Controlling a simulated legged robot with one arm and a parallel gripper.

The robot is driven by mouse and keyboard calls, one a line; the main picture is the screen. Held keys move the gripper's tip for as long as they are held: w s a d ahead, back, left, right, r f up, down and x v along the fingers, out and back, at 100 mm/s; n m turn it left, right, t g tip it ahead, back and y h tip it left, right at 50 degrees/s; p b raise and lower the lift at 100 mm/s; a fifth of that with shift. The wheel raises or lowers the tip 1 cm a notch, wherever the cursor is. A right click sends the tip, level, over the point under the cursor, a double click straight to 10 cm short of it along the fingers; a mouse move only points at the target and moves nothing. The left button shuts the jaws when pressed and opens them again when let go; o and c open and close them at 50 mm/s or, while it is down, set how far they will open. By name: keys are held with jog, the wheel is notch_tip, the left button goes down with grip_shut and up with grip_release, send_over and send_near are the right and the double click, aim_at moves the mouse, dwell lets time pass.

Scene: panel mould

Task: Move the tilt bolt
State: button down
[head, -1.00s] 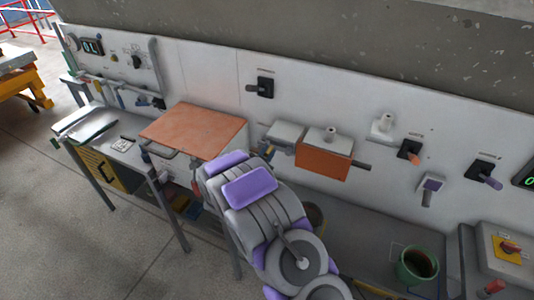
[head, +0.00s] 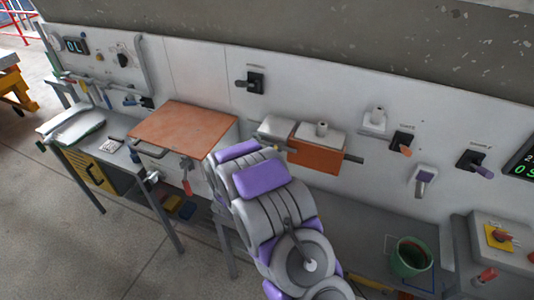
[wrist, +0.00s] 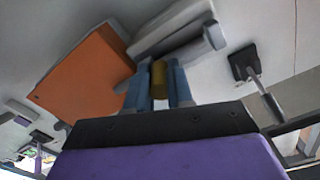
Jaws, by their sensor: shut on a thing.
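My gripper (wrist: 158,88) shows in the wrist view with two blue fingers. It is shut on a short brass-yellow cylinder (wrist: 159,78), which looks like the tilt bolt. The cylinder is next to a grey block (wrist: 172,28) and a grey bar, beside an orange-faced box (wrist: 84,76). Whether the cylinder is still seated in the block cannot be told. In the head view the orange-faced box (head: 313,157) is on the white panel, with a grey block (head: 277,127) to its left. My arm hides most of the gripper and the bolt there.
An orange-topped board (head: 183,128) is left of my arm. A black lever switch (head: 255,82) is above on the panel, with more levers (head: 402,141) at the right. A green pot (head: 410,258) stands on the grey shelf at lower right. Floor is clear at lower left.

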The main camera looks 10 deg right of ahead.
jog(key=shift+d, duration=0.1)
jog(key=c, duration=1.2)
grip_release()
jog(key=shift+s+d+r, duration=0.1)
jog(key=shift+s+d, duration=0.05)
jog(key=shift+s, duration=0.05)
jog(key=shift+o, duration=1)
jog(key=shift+w, duration=0.1)
jog(key=shift+s+a, duration=0.2)
jog(key=shift+a, duration=0.15)
jog(key=p+v, duration=0.1)
jog(key=v, duration=1.5)
jog(key=shift+s, duration=0.35)
jog(key=shift+a, duration=0.15)
